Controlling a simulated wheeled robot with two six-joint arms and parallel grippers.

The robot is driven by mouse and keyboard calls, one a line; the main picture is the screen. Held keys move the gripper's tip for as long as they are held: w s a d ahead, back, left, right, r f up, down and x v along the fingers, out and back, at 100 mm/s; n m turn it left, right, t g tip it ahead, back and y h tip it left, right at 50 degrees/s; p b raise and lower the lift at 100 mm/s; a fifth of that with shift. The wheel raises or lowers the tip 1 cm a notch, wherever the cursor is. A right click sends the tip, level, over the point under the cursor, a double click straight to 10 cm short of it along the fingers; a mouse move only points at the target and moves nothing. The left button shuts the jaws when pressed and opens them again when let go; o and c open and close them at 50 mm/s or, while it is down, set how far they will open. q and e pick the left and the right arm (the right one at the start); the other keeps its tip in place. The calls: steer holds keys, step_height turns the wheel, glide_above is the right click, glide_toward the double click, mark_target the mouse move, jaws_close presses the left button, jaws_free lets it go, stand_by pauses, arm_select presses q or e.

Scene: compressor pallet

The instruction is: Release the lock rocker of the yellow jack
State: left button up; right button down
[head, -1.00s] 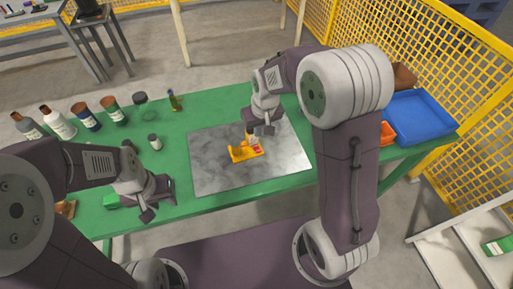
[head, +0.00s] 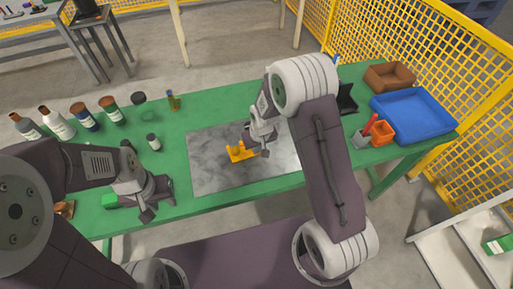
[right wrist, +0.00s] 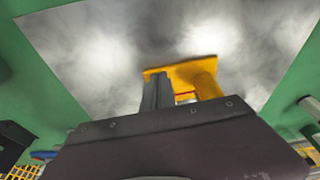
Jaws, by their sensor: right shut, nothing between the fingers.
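The yellow jack (head: 238,153) stands on the grey metal plate (head: 212,176) in the middle of the green table. My right gripper (head: 263,151) is shut and empty, fingers pointing down at the jack's right end. In the right wrist view, its fingers (right wrist: 158,92) overlap the yellow jack (right wrist: 205,76), and a thin red strip shows on the jack beside them. The gripper body hides the rest, so I cannot tell the rocker's position or whether the fingers touch it. My left gripper (head: 147,214) is over the table's front left; its finger opening is unclear.
Several bottles (head: 58,122) stand along the back left of the green table (head: 215,107). A blue tray (head: 412,112), an orange cup (head: 382,133) and a brown bin (head: 390,77) are at the right. The plate around the jack is clear.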

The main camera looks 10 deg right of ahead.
steer(key=shift+s+f, duration=0.2)
steer(key=shift+f, duration=0.3)
steer(key=shift+r, duration=0.3)
steer(key=shift+r+p, duration=0.5)
steer(key=shift+r, duration=0.1)
steer(key=shift+r, duration=0.1)
